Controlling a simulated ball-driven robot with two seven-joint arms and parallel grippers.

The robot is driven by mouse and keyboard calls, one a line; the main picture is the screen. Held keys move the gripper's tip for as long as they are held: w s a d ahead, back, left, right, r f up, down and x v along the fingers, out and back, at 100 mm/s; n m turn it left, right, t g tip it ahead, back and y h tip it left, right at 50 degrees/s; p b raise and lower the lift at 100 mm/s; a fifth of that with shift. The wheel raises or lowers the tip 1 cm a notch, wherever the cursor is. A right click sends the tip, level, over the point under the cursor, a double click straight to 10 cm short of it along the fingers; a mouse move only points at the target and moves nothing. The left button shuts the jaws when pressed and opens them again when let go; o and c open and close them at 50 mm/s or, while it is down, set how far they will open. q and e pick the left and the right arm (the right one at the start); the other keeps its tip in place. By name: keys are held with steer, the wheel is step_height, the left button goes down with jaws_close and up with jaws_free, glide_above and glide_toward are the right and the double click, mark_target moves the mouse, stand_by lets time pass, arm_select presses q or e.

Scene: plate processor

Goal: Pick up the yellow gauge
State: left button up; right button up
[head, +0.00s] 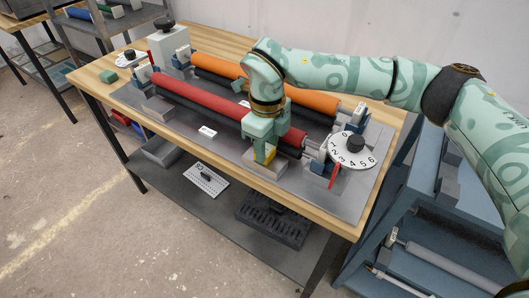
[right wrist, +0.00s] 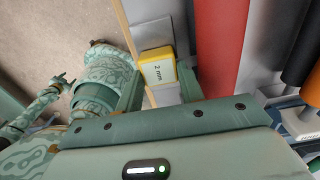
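The yellow gauge (head: 262,155) stands on a small beige-grey block at the front of the table, below the right end of the red roller. In the right wrist view the yellow gauge (right wrist: 158,72) has a white face marked "2 mm". My right gripper (head: 264,148) points down over it. In the right wrist view the right gripper's fingers (right wrist: 160,85) are apart, one on each side of the gauge, with narrow gaps seeming to show beside it. The fingers partly hide the gauge in the head view. My left gripper is not clearly in the head view.
The red roller (head: 210,98) and orange roller (head: 292,98) lie close behind my right gripper. A white numbered dial (head: 352,150) stands to the right. A perforated plate (head: 205,180) and a black tray (head: 272,220) lie on the lower shelf.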

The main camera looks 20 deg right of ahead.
steer(key=c, duration=0.3)
